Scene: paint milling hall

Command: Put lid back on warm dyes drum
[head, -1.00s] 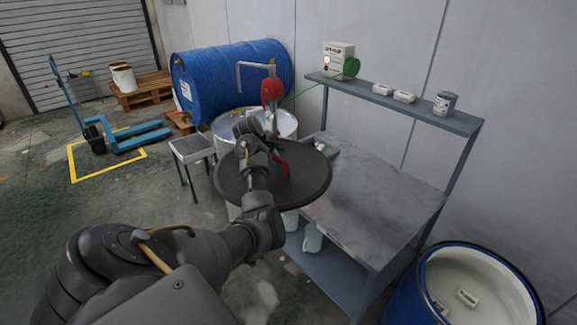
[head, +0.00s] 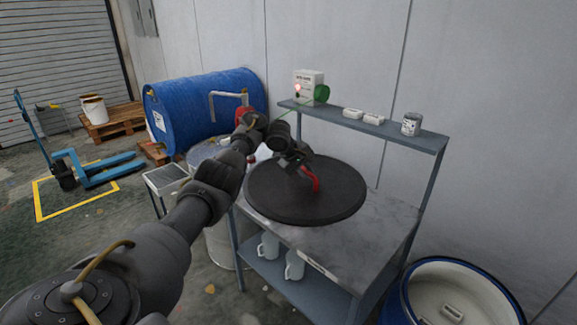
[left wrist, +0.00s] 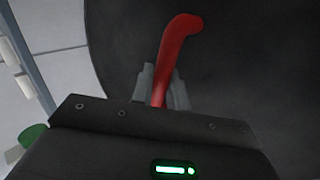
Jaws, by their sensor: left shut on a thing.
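A round black lid (head: 270,207) with a curved red handle (head: 314,181) hangs above the metal bench. My left gripper (head: 300,166) is shut on the handle. In the left wrist view the red handle (left wrist: 178,42) rises from between my fingers (left wrist: 162,88), with the dark lid (left wrist: 245,65) behind it. A blue-rimmed drum (head: 405,290) stands open at the bottom right, partly cut off, its pale inside showing. A metal drum (head: 220,245) stands behind my left arm, mostly hidden. I cannot read which drum holds warm dyes. My right gripper is out of view.
The bench (head: 395,218) has a raised shelf (head: 400,133) with a white box (head: 308,84), small white items and a can (head: 411,124). White jugs (head: 295,265) stand on its lower shelf. A blue drum (head: 200,105) lies behind. A stool (head: 166,181) stands left.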

